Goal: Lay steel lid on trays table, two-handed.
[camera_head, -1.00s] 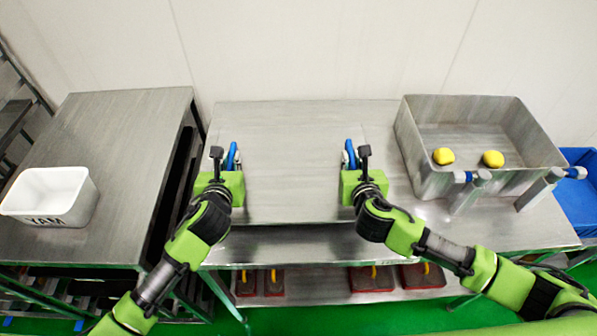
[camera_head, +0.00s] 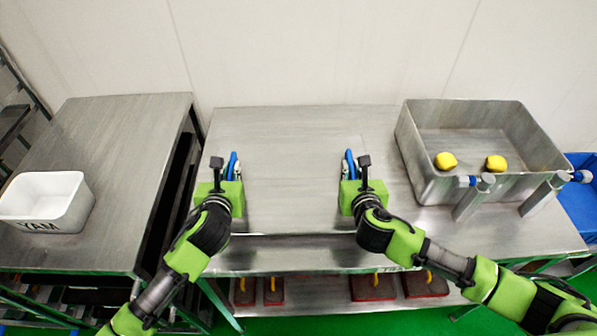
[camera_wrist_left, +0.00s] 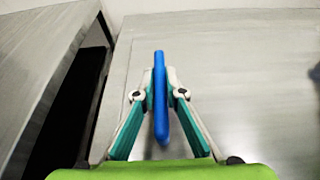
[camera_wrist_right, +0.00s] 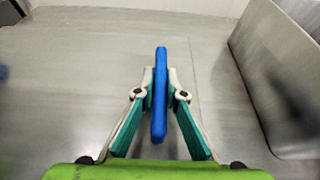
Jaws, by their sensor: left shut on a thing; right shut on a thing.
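The steel lid (camera_head: 290,190) is a flat grey sheet with a blue handle near each side. It lies level over the trays table (camera_head: 240,258), low above its top or on it; I cannot tell if it touches. My left gripper (camera_head: 229,172) is shut on the left blue handle (camera_wrist_left: 161,120), which stands upright between its fingers. My right gripper (camera_head: 353,172) is shut on the right blue handle (camera_wrist_right: 160,115) in the same way. The lid's far edge blends into the similar grey tabletop.
A steel bin (camera_head: 430,180) with two yellow pieces (camera_head: 446,161) stands just right of the lid. A white YAM container (camera_head: 70,215) sits on the separate left table (camera_head: 120,170). A wall is behind.

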